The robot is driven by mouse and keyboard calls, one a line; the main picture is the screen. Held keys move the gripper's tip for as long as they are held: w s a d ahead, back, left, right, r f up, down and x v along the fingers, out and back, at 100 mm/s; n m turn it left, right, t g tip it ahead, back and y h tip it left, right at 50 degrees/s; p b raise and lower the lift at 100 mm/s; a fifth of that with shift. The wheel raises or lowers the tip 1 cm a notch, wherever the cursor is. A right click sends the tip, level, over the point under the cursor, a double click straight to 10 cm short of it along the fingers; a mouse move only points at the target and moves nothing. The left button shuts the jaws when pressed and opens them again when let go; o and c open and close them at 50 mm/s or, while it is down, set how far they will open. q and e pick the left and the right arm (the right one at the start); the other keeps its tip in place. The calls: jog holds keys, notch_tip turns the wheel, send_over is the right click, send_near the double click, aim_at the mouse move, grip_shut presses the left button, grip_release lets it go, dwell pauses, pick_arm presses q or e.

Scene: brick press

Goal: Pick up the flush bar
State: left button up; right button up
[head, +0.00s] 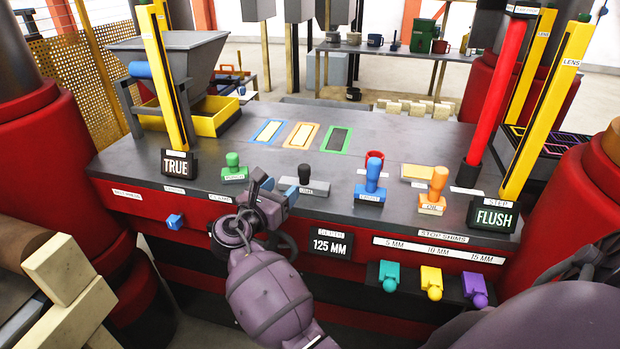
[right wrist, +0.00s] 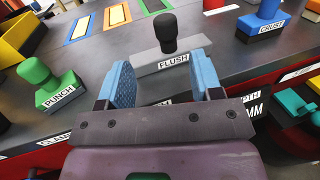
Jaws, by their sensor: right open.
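The flush bar (head: 306,187) is a grey bar with an upright black knob, standing on the dark press table. In the right wrist view the flush bar (right wrist: 172,62) carries a FLUSH label and sits just beyond the fingertips. My right gripper (head: 276,194) is at the table's front edge, left of and nearer than the bar. Its blue fingers are apart and empty in the right wrist view (right wrist: 164,84), pointing toward the bar, with the knob above the gap between them. The gripper does not appear to touch the bar. My left gripper is not in view.
A green punch tool (head: 234,172) stands left of the gripper, and a blue crust tool (head: 371,188) right of the bar. An orange-handled tool (head: 435,192) stands further right. Three coloured frames (head: 301,135) lie behind. Three stop shims (head: 432,280) hang on the front.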

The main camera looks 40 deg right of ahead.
aim_at(301, 173)
jog(key=x, duration=1)
jog(key=shift+s+d+p, duration=0.15)
jog(key=shift+s+p, duration=0.2)
jog(key=shift+p, duration=0.05)
jog(key=shift+w+d, duration=0.25)
jog(key=shift+d, duration=0.15)
grip_shut()
